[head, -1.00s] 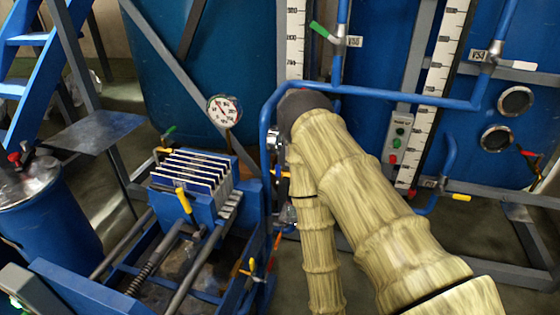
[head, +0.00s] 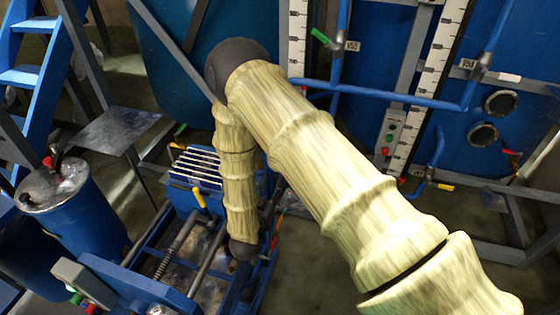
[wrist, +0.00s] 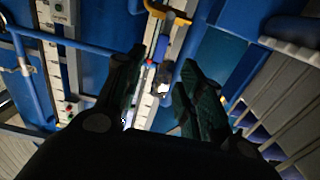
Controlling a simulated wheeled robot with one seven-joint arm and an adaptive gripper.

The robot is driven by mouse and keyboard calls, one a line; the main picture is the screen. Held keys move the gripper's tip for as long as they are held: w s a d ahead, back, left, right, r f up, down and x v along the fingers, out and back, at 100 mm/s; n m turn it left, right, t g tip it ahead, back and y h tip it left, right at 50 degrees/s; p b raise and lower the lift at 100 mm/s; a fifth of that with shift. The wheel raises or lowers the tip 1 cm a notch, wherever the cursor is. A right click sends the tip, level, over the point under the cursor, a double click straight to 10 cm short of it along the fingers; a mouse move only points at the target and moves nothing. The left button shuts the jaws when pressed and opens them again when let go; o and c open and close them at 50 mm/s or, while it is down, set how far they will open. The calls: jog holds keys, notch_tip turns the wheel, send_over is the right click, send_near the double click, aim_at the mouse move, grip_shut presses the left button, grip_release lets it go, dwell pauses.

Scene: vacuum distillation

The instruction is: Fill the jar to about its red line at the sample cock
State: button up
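My gripper (wrist: 157,85) shows in the wrist view with its two dark fingers apart. A small, partly clear thing (wrist: 163,76) appears in the gap between them, and neither finger visibly touches it. I cannot tell whether it is the jar, and no red line can be made out on it. In the head view my arm hides the gripper.
Blue pipework (head: 400,97) and white scales (head: 440,50) are at the right. A blue drum (head: 85,215) stands at the left.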

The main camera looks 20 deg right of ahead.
jog(key=p+x, duration=0.3)
jog(key=x, duration=0.7)
jog(key=shift+w+d, duration=0.15)
jog(key=shift+c, duration=0.5)
grip_shut()
